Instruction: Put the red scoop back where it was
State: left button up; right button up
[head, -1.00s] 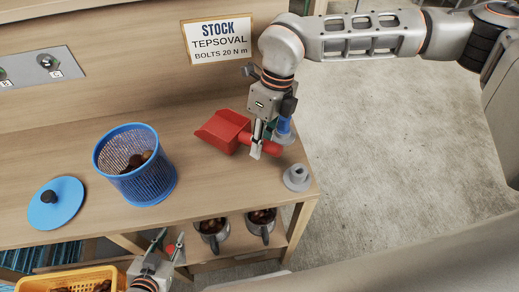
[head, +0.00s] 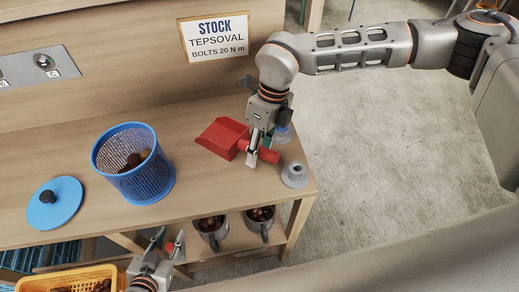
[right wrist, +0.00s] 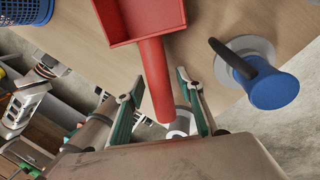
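The red scoop (head: 223,138) lies on the wooden bench (head: 80,150), its pan to the left and its handle toward the bench's right end. My right gripper (head: 252,158) is over the scoop's handle. In the right wrist view the fingers of the right gripper (right wrist: 163,98) stand on both sides of the red handle (right wrist: 154,75), with gaps visible beside it, so it looks open around the handle. My left gripper (head: 166,243) is low in front of the bench, its fingers apart and empty.
A blue-handled tool (right wrist: 270,88) on a pale disc stands close to the right gripper. A grey round fitting (head: 294,174) is near the bench corner.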

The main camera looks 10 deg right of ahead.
jog(key=shift+r, duration=0.2)
jog(key=b+v, duration=0.1)
jog(key=v, duration=1.1)
jog(key=shift+s+f, duration=0.15)
